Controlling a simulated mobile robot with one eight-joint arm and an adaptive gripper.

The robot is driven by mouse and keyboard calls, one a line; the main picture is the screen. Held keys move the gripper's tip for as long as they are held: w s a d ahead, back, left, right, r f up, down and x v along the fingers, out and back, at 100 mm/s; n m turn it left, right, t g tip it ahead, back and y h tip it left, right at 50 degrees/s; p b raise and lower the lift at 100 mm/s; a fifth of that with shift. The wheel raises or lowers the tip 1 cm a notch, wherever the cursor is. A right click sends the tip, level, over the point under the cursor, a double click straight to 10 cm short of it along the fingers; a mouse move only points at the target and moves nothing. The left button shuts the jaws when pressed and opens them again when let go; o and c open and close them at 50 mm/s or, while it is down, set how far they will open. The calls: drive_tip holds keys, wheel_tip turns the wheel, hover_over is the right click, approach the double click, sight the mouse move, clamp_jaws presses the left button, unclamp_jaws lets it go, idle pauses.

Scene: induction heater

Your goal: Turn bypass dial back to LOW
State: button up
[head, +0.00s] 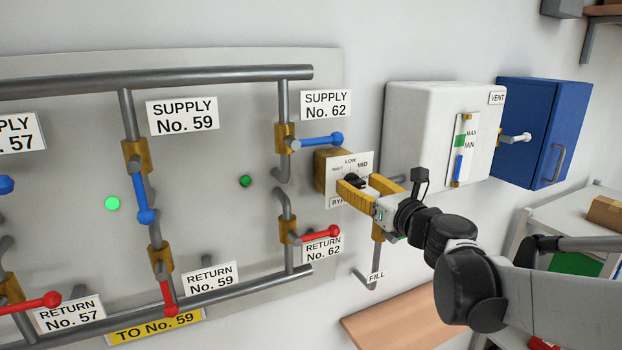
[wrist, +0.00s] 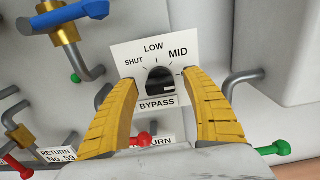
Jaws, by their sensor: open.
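The bypass dial (wrist: 160,80) is a black knob on a white plate (wrist: 122,52) marked SHUT, LOW, MID and BYPASS. A light mark on the knob seems to lie toward its right side, away from LOW, but the exact setting is hard to read. A further label at the plate's right is covered by my finger. My gripper (wrist: 160,76) is open, with one yellow finger on each side of the dial. Whether the fingers touch the knob cannot be told. In the head view the dial (head: 353,180) is partly hidden by my gripper (head: 359,187).
The blue supply No. 62 handle (head: 322,140) is above left of the dial, and the red return No. 62 handle (head: 320,234) is below. A white tank (head: 425,110) with a level gauge juts out at right, beside a blue cabinet (head: 540,125). Pipes run close around the plate.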

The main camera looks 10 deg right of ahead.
drive_tip(key=shift+w+a, duration=0.15)
drive_tip(key=shift+w, duration=0.35)
drive_tip(key=shift+c, duration=0.5)
drive_tip(key=shift+s, duration=0.1)
drive_tip(key=c, duration=1.1)
drive_tip(key=shift+n, duration=0.3)
drive_tip(key=n+b, duration=0.2)
drive_tip(key=n, duration=0.1)
drive_tip(key=shift+a+f+n, duration=0.1)
drive_tip(key=shift+n, duration=0.2)
drive_tip(key=n+b, duration=0.1)
drive_tip(key=n, duration=0.3)
drive_tip(key=shift+n+b, duration=0.3)
drive_tip(key=n+b, duration=0.1)
drive_tip(key=n, duration=0.3)
drive_tip(key=shift+a, duration=0.1)
drive_tip(key=n+b, duration=0.1)
drive_tip(key=n, duration=0.3)
drive_tip(key=shift+f+n, duration=0.1)
drive_tip(key=shift+n, duration=0.5)
